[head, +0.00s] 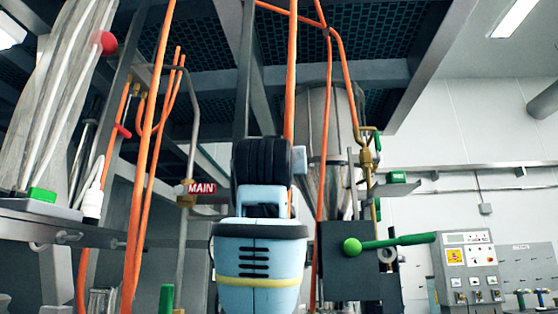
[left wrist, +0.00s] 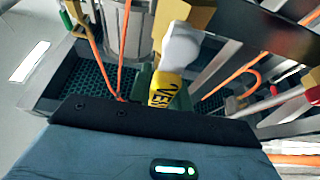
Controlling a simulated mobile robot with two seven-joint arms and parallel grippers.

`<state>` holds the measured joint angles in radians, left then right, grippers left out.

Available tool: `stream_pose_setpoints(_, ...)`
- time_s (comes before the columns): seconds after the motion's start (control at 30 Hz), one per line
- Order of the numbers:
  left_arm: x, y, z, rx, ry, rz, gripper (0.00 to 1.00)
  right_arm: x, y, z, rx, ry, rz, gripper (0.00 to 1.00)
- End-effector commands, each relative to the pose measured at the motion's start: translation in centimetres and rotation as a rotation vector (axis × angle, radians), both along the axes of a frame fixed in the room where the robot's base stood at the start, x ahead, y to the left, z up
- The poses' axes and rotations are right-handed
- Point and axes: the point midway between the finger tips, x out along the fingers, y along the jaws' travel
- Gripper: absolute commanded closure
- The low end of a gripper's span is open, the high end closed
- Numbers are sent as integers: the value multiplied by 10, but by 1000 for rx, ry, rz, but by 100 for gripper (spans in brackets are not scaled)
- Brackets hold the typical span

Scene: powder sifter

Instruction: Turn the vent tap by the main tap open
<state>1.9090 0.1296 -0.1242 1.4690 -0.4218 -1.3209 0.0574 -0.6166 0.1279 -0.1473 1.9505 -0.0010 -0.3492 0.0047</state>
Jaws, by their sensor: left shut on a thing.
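The vent tap shows in the left wrist view with a yellow label (left wrist: 165,90) reading "VEN", a brass body (left wrist: 185,14) and a pale rounded part (left wrist: 181,45). My left gripper (left wrist: 155,92) is shut at this tap, just beyond its dark front edge; its fingertips are mostly hidden. A dark green part sits beside the label, and I cannot tell how it is turned. In the head view my light blue arm hides the gripper and vent tap. The red MAIN label (head: 202,188) sits by the brass main tap (head: 185,198), left of my arm. My right gripper is not seen.
Orange pipes (head: 148,140) run close by on both sides of my arm. A steel hopper (head: 326,130) stands behind, with a green-handled lever (head: 398,242) at right. A red ball knob (head: 106,43) is at upper left, a control panel (head: 467,265) at lower right.

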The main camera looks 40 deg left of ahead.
Motion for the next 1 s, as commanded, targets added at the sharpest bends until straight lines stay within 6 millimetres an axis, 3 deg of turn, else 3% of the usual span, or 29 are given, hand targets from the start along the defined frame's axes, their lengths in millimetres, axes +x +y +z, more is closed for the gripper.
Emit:
stream_pose_setpoints(0.07,2,0,-2,-4,5,-1,100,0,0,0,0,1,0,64)
stream_pose_setpoints(0.1,2,0,-2,-4,5,-1,76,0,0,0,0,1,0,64)
stream_pose_setpoints(0.23,1,0,-2,-3,4,-1,60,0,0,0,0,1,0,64)
stream_pose_setpoints(0.63,-3,-3,-3,0,1,-1,58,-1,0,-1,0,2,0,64)
stream_pose_setpoints(1.0,-42,-28,-23,-1,2,-3,58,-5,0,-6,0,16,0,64)
